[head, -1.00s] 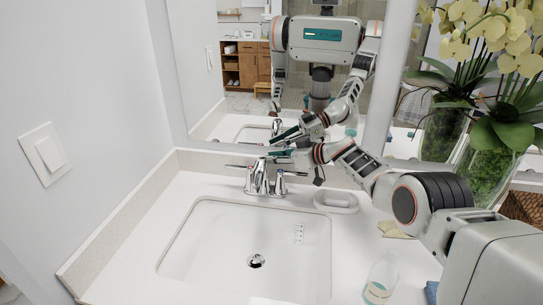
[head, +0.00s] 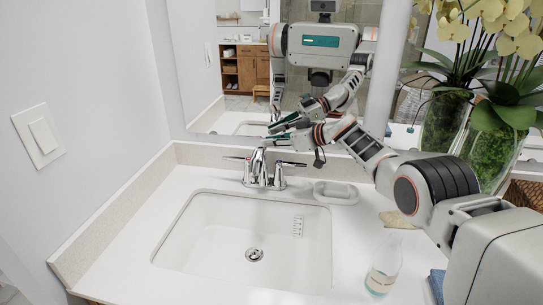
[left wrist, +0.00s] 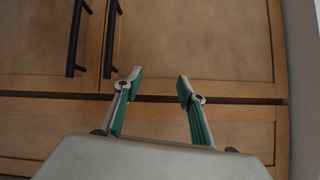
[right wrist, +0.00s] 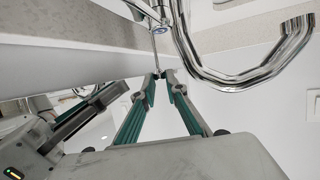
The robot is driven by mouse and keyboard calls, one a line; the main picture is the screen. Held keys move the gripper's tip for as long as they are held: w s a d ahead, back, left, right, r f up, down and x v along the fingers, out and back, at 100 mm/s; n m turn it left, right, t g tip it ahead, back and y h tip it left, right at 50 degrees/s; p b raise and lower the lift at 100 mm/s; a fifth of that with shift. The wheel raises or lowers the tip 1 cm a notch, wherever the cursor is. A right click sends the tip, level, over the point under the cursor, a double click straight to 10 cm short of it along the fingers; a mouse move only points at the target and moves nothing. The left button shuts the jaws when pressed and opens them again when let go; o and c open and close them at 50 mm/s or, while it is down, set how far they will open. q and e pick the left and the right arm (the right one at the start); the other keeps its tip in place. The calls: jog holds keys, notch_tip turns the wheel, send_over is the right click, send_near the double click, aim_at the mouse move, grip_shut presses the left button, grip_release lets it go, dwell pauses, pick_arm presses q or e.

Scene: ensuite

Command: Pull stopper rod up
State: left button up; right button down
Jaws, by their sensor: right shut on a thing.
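The chrome faucet (head: 258,170) stands behind the white sink (head: 240,250) in the head view. My right gripper (head: 270,142) is at the faucet's top, reaching in from the right. In the right wrist view, the thin metal stopper rod (right wrist: 155,50) runs down to my right fingertips (right wrist: 161,75), which are shut on it. The curved chrome spout (right wrist: 230,84) passes close beside the fingers in that view. The rod is too small to make out in the head view. My left gripper (left wrist: 158,86) is open and empty, seen only in the left wrist view.
Wooden cabinet fronts (left wrist: 200,40) with dark handles face my left gripper. A white soap dish (head: 336,193) sits right of the faucet. A clear bottle (head: 383,270) and an orchid vase (head: 490,152) stand on the right. A mirror (head: 235,60) rises behind. The sink bowl is empty.

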jog(key=r, duration=0.1)
jog(key=r+b, duration=0.2)
jog(key=shift+w+d, duration=0.25)
jog(key=shift+w, duration=0.15)
jog(key=c, duration=2.3)
grip_release()
jog(key=shift+s+r+p, duration=0.1)
jog(key=shift+r+p, duration=0.25)
jog(key=shift+r, duration=0.05)
jog(key=shift+c, duration=0.2)
jog(key=shift+a+f, duration=0.1)
jog(key=shift+f, duration=0.15)
notch_tip(320, 180, up, 9)
jog(key=shift+r, duration=0.5)
